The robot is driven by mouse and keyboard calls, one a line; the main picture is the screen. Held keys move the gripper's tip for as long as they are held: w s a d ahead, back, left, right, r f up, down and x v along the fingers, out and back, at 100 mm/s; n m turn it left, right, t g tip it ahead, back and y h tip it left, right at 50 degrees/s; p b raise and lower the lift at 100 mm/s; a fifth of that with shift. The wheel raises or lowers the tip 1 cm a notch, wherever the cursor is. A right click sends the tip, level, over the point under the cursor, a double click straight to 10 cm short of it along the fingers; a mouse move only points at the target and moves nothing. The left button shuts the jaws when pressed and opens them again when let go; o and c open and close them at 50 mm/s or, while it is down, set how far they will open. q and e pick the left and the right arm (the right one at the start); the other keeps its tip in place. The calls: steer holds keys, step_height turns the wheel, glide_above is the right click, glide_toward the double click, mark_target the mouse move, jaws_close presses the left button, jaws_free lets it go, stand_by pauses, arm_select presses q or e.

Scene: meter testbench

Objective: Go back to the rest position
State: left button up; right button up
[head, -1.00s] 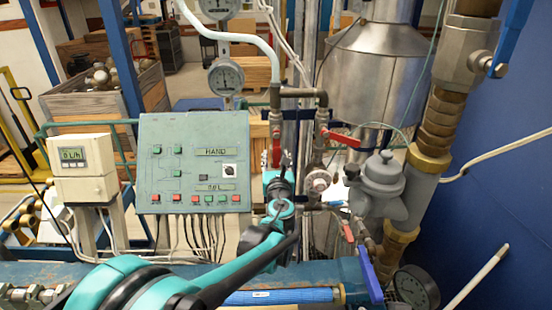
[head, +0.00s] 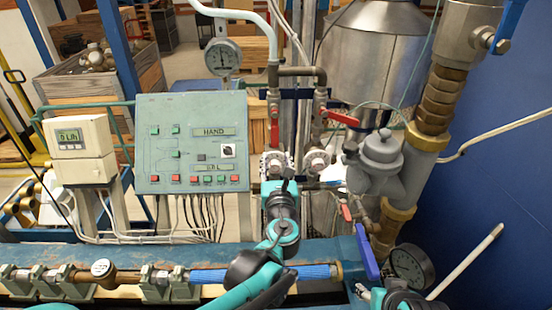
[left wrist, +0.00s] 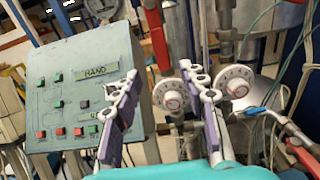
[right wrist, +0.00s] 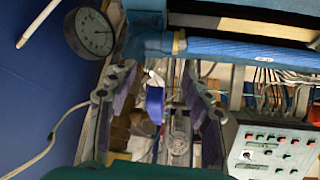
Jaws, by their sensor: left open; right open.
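My left gripper (head: 285,180) is in front of the pipework, just right of the green control panel (head: 192,145). In the left wrist view its two purple-padded fingers (left wrist: 162,72) are spread with nothing held between them. Two round white dials (left wrist: 170,94) stand beyond the fingers, and I cannot tell whether there is contact. In the right wrist view my right gripper (right wrist: 157,75) is open and empty, with a blue valve lever (right wrist: 154,103) beyond its fingers. In the head view only part of my right arm shows at the bottom right; its fingers are hard to make out.
A blue bench pipe (head: 200,258) crosses the front, with a blue hose (head: 305,272) along it. A pressure gauge (head: 410,268) and white rod (head: 465,262) are at the lower right. Thick valve piping (head: 440,110) rises on the right. A meter box (head: 80,150) is at the left.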

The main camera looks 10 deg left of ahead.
arm_select(q)
steer(key=s+a+f+n+g+y+b, duration=0.1)
steer(key=s+a+f+n+g+b, duration=0.2)
steer(key=s+a+f+n+b, duration=0.4)
steer(key=s+a+f+n+g+y+b, duration=0.1)
steer(key=s+a+f+n+g+b, duration=0.15)
steer(key=a+f+n, duration=0.5)
steer(key=s+d+f+n+g+h+b, duration=0.2)
steer(key=s+f+n+b, duration=0.1)
steer(key=s+f+n, duration=0.4)
steer(key=s+d+f+n+g+h+b, duration=0.3)
steer(key=s+f+n+b, duration=0.1)
steer(key=s+f+n, duration=0.4)
step_height(320, 180, down, 3)
steer(key=n, duration=0.4)
steer(key=shift+s+d+r, duration=0.15)
steer(key=shift+s+d, duration=0.15)
steer(key=shift+d, duration=0.05)
